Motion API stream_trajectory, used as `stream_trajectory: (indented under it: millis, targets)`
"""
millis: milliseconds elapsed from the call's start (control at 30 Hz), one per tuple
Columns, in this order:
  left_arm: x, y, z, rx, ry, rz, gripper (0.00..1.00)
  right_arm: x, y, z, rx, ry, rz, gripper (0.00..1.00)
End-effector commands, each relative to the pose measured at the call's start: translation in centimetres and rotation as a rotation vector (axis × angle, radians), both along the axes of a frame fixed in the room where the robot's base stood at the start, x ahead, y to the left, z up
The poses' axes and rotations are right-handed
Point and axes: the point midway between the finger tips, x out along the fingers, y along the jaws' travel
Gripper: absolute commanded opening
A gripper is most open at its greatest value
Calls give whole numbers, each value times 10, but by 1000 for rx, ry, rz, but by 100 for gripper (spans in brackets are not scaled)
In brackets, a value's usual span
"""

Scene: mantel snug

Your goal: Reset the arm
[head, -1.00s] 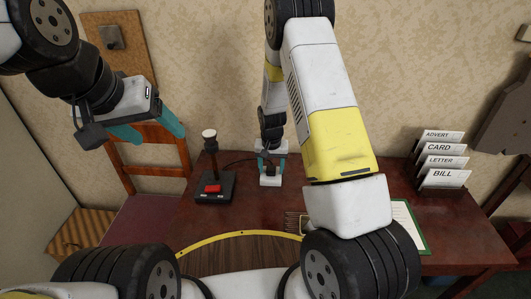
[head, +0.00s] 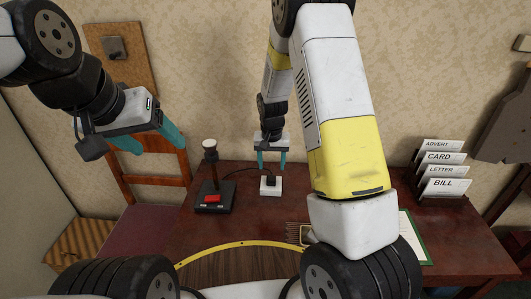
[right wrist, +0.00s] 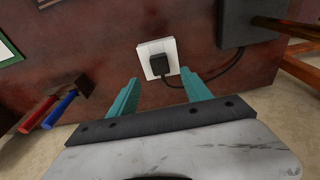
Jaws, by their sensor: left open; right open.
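My right gripper (head: 271,165) is open and empty, its teal fingers pointing down above the white socket block (head: 265,190) on the desk. A black plug (head: 271,181) sits in the socket. The right wrist view shows the plug (right wrist: 159,65) beyond and between the open fingertips (right wrist: 160,76), apart from them. My left gripper (head: 155,142) is open and empty, held up at the left in front of the chair.
A black stand with a white top and red switch (head: 212,198) stands left of the socket, a cord running to the plug. A letter rack (head: 443,190) is at the right of the desk (head: 460,235). A chair (head: 150,180) is left.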

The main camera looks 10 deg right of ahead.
Motion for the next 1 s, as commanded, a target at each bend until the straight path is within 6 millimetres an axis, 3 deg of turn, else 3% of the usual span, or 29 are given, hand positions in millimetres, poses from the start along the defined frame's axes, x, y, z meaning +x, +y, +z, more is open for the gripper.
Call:
stream_trajectory:
  millis: [167, 267, 367, 500, 700, 1000]
  targets:
    - [0, 0, 0, 0, 0, 0, 69, -1, 0, 8, 8, -7, 0, 57]
    - [0, 0, 0, 0, 0, 0, 69, -7, -1, 33, 31, -25, 3, 57]
    - [0, 0, 0, 0, 0, 0, 69, -19, -3, 73, 64, -55, 12, 57]
    - [0, 0, 0, 0, 0, 0, 69, -46, -6, 133, 111, -106, 41, 57]
    - [0, 0, 0, 0, 0, 0, 69, -98, -12, 203, 159, -185, 92, 57]
    - [0, 0, 0, 0, 0, 0, 69, -191, -19, 273, 173, -317, 187, 57]
